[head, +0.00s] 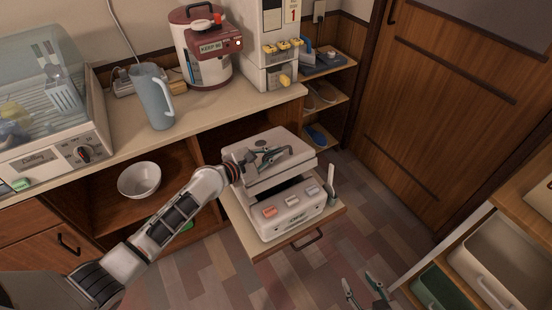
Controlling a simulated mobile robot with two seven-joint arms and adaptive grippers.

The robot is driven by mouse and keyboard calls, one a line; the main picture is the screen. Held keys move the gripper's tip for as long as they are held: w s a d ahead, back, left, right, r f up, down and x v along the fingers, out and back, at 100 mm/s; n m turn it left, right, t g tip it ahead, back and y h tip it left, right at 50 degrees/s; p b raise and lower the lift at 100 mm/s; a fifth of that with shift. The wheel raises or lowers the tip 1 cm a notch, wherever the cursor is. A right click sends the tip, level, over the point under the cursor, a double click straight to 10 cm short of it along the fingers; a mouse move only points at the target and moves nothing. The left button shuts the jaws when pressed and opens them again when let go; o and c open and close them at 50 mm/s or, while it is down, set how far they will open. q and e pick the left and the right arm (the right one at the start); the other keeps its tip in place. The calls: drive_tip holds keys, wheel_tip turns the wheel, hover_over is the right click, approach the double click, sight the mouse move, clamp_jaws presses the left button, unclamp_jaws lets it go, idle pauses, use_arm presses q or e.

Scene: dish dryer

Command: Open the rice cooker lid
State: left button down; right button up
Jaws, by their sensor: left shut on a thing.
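The rice cooker (281,219) is a white box with buttons on its front, standing on a pulled-out shelf. Its lid (297,162) is partly raised, with a dark gap between it and the body at the front. My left gripper (275,154) lies over the top of the lid and is shut on it, apparently at the handle; the exact contact is small and partly hidden. My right gripper (364,287) is at the bottom edge, away from the cooker, with its fingers apart and nothing between them.
A rice paddle (331,185) stands at the cooker's right side. A white bowl (139,180) sits in the open cabinet on the left. The counter above holds a dish dryer (50,145), a pitcher (155,100) and a hot water pot (205,60). Floor to the right is clear.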

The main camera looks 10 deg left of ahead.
use_arm(q)
drive_tip(key=w+r+p, duration=0.1)
drive_tip(key=w+a+r+n+g+p, duration=0.1)
drive_tip(key=r, duration=0.1)
drive_tip(key=w+a+r+n+p, duration=0.1)
drive_tip(key=shift+a+r+h+p, duration=0.1)
drive_tip(key=shift+r+h+p, duration=0.2)
drive_tip(key=shift+r, duration=0.05)
drive_tip(key=shift+w+a+r+n+g+p, duration=0.35)
drive_tip(key=shift+w+a+r+n+g, duration=0.05)
drive_tip(key=shift+w, duration=0.15)
use_arm(e)
wheel_tip(320, 180, up, 7)
drive_tip(key=w, duration=0.1)
drive_tip(key=shift+w+d+f, duration=0.15)
drive_tip(key=shift+w+f, duration=0.05)
drive_tip(key=shift+w, duration=0.1)
drive_tip(key=shift+s+f, duration=0.1)
drive_tip(key=shift+f, duration=0.05)
use_arm(q)
drive_tip(key=c, duration=2.4)
unclamp_jaws()
drive_tip(key=shift+c, duration=0.2)
